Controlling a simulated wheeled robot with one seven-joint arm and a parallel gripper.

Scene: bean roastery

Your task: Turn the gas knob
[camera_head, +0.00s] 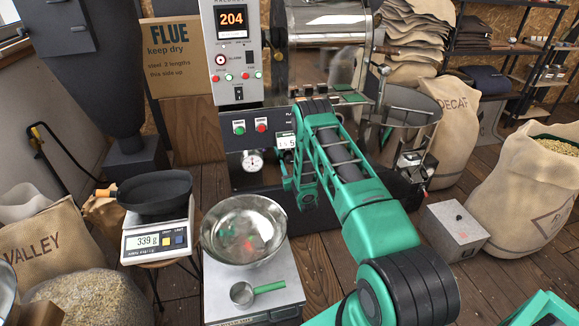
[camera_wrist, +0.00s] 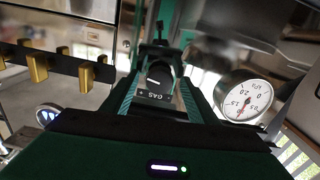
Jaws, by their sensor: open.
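The gas knob (camera_wrist: 157,74) is dark with a short white mark, above a black plate (camera_wrist: 155,97) lettered "GAS", which appears upside down in the wrist view. My gripper (camera_wrist: 160,82) is open, with its two green-edged fingers to the left and right of the knob. I cannot tell whether either finger touches it. In the head view my gripper (camera_head: 290,180) is at the front of the roaster's lower panel, right of the pressure gauge (camera_head: 252,161). The arm hides the knob there. The gauge also shows in the wrist view (camera_wrist: 245,97), right of the fingers.
The roaster's control box (camera_head: 233,60) reads 204. Green and red buttons (camera_head: 250,127) sit above the gauge. A steel bowl (camera_head: 244,230) and a scale with a black pan (camera_head: 155,190) stand in front. Brass-coloured pegs (camera_wrist: 70,65) are left of my fingers in the wrist view.

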